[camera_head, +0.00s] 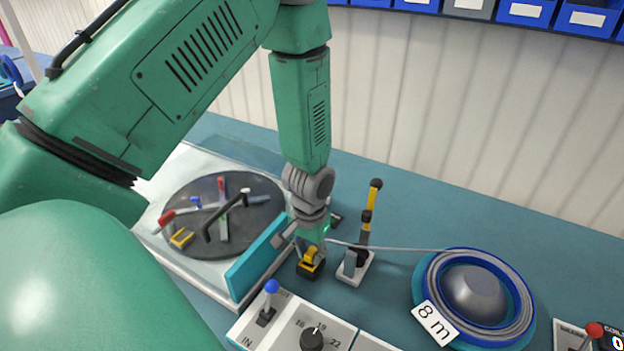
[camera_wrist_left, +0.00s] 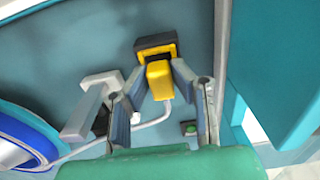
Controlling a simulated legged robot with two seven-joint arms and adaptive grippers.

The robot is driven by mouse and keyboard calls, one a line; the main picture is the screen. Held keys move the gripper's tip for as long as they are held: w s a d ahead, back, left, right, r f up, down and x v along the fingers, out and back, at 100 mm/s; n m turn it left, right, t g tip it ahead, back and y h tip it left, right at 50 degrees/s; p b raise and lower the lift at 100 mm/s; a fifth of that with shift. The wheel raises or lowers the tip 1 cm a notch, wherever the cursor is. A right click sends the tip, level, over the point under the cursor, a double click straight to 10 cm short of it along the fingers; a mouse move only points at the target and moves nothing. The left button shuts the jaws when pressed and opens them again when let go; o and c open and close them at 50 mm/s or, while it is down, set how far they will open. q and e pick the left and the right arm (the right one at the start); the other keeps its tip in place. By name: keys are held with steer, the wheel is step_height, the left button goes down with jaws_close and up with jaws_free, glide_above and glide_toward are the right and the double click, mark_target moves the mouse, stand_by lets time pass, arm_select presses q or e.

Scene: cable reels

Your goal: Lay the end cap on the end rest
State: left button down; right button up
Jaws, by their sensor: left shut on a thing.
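The yellow end cap (camera_head: 311,254) is on the end of a grey cable. My left gripper (camera_head: 311,247) is shut on it, one finger on each side, as the left wrist view also shows for the cap (camera_wrist_left: 159,80). The end rest looks to be the small black block with yellow on top (camera_head: 309,270). In the left wrist view the rest (camera_wrist_left: 156,43) is right at the cap's far end. The cap is at or just over the rest; I cannot tell if it bears on it. My right gripper is not in view.
A tool with a yellow and black upright handle (camera_head: 371,208) stands on a pale base just right of the gripper. The blue cable reel (camera_head: 505,328) labelled 8 m is further right. A turntable (camera_head: 187,246) and a teal panel (camera_head: 257,270) are left. A control panel (camera_head: 290,325) is in front.

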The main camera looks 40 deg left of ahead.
arm_select(q)
steer(key=shift+f, duration=0.45)
stand_by(0.4)
steer(key=shift+s+d+f, duration=0.15)
steer(key=shift+s+f, duration=0.05)
steer(key=shift+s, duration=0.1)
stand_by(0.5)
steer(key=c, duration=1.5)
jaws_free()
steer(key=shift+o, duration=0.9)
steer(key=shift+w+f, duration=0.1)
steer(key=shift+w, duration=0.15)
